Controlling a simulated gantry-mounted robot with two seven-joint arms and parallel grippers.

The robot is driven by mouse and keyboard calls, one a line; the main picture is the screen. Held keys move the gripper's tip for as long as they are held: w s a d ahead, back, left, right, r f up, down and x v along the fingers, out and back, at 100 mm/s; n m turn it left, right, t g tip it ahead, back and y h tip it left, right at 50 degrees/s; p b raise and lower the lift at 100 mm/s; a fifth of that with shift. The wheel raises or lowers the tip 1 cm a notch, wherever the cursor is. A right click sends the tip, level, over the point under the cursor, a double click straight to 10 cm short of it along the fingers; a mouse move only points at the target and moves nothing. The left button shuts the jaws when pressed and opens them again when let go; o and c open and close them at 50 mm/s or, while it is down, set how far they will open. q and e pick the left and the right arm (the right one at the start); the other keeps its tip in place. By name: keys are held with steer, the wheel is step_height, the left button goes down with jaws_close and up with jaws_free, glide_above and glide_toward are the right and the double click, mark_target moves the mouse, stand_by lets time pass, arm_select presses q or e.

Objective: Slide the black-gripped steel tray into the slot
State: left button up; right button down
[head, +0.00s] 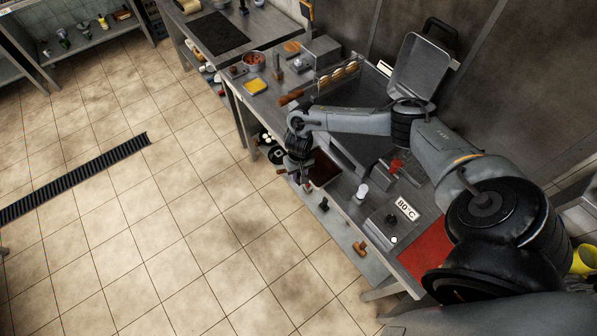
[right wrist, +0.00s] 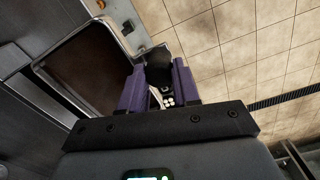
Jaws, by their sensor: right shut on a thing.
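My right gripper (head: 302,176) is at the front edge of the steel counter in the head view, its arm reaching in from the right. In the right wrist view its purple fingers (right wrist: 158,88) are closed on the black grip (right wrist: 159,70) of the steel tray. The tray (right wrist: 85,72) has a bright metal rim and a dark brown inside. It lies to the left of the fingers in that view. In the head view the tray (head: 325,172) shows partly beside the gripper; the arm covers some of it. The slot cannot be made out clearly. My left gripper is not in view.
An open steel lid (head: 418,68) stands behind my arm. A white shaker (head: 362,191), an 80°C sign (head: 407,209) and a red mat (head: 427,250) lie to the right. A bowl (head: 254,60) and yellow block (head: 255,86) are farther left.

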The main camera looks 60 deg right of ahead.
mark_target(310, 173)
steer(key=shift+s+d+f+b, duration=0.2)
steer(key=shift+s+d+f, duration=0.1)
steer(key=shift+d+f, duration=0.4)
steer(key=shift+s+d+f+b, duration=0.15)
steer(key=shift+s+d+f, duration=0.1)
steer(key=shift+d+f, duration=0.4)
steer(key=shift+s+d+f, duration=0.15)
steer(key=shift+d, duration=0.3)
steer(key=shift+s+d+f, duration=0.15)
steer(key=shift+d, duration=0.25)
steer(key=shift+p, duration=0.4)
steer(key=shift+f, duration=0.3)
stand_by(0.9)
stand_by(0.5)
steer(key=shift+p, duration=0.5)
steer(key=shift+s+d, duration=0.1)
steer(key=shift+d, duration=0.15)
stand_by(0.5)
